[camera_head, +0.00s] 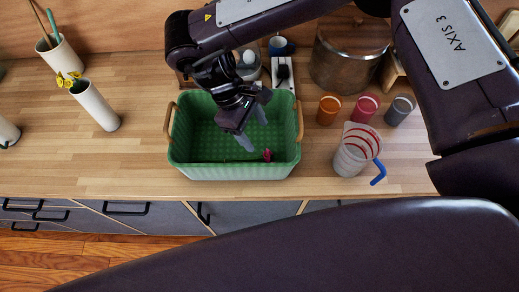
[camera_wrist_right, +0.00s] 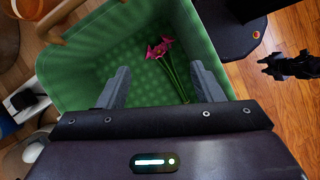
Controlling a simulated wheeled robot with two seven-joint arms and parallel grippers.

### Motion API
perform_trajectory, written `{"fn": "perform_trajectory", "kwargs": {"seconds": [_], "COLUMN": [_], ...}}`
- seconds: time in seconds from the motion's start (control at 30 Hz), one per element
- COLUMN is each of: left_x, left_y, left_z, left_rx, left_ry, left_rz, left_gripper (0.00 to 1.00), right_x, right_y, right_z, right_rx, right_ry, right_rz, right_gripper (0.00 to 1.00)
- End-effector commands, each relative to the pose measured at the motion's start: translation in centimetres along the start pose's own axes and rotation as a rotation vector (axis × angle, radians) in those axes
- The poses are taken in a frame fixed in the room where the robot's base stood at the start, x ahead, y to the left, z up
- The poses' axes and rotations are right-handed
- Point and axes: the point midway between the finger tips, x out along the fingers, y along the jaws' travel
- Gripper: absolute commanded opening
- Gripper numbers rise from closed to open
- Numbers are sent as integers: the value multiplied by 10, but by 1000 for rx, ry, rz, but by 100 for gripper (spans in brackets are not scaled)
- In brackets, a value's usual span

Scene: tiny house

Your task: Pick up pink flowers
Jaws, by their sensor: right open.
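The pink flowers (camera_wrist_right: 158,49) lie inside the green basket (camera_wrist_right: 82,62), with their green stems running down toward my right gripper (camera_wrist_right: 160,72). In the head view the pink blooms (camera_head: 267,154) show near the front right of the basket (camera_head: 215,172). My right gripper (camera_head: 256,132) points down into the basket, with its fingers apart and nothing between them. In the wrist view the blooms show beyond the fingertips, and the stems between the fingers. A dark jointed part at the right edge of the wrist view may be my left gripper; its fingers are unclear.
Right of the basket stand a clear cup with red stripes (camera_head: 352,152), orange (camera_head: 328,109), pink (camera_head: 365,107) and grey cups (camera_head: 399,110), and a large pot (camera_head: 347,58). White vases (camera_head: 95,105) stand at left. The front counter left of the basket is clear.

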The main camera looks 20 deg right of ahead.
Motion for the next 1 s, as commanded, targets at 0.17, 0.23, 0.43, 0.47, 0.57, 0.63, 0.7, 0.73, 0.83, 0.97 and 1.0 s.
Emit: {"fn": "perform_trajectory", "kwargs": {"seconds": [0.17, 0.23, 0.43, 0.47, 0.57, 0.63, 0.7, 0.73, 0.83, 0.97, 1.0], "left_x": [29, 38, 58, 63, 67, 66, 64, 63, 60, 54, 52], "left_y": [4, 5, 6, 6, 5, 4, 4, 4, 4, 4, 4], "left_z": [22, 30, 36, 36, 31, 26, 21, 20, 19, 19, 19], "left_rx": [0, 0, 0, 1, 1, 1, 1, 1, 2, 2, 2], "left_ry": [-25, -35, -42, -41, -33, -26, -19, -17, -15, -17, -17], "left_rz": [4, 5, 6, 6, 5, 4, 4, 4, 4, 4, 4], "left_gripper": [36, 36, 36, 36, 36, 36, 36, 36, 36, 36, 36], "right_x": [28, 36, 55, 59, 64, 69, 76, 79, 89, 102, 108], "right_y": [-1, -2, -2, -3, -3, -3, -3, -3, -3, -3, -3], "right_z": [-12, -15, -23, -25, -26, -26, -26, -26, -26, -27, -28], "right_rx": [-1, -2, -1, -2, -1, -2, -2, -2, -1, -2, -2], "right_ry": [0, 0, 1, 1, 0, 0, -1, -1, -1, -2, -2], "right_rz": [0, 0, 0, 0, -1, -3, -4, -4, -4, -5, -5], "right_gripper": [60, 60, 60, 60, 60, 60, 60, 60, 60, 60, 60]}}
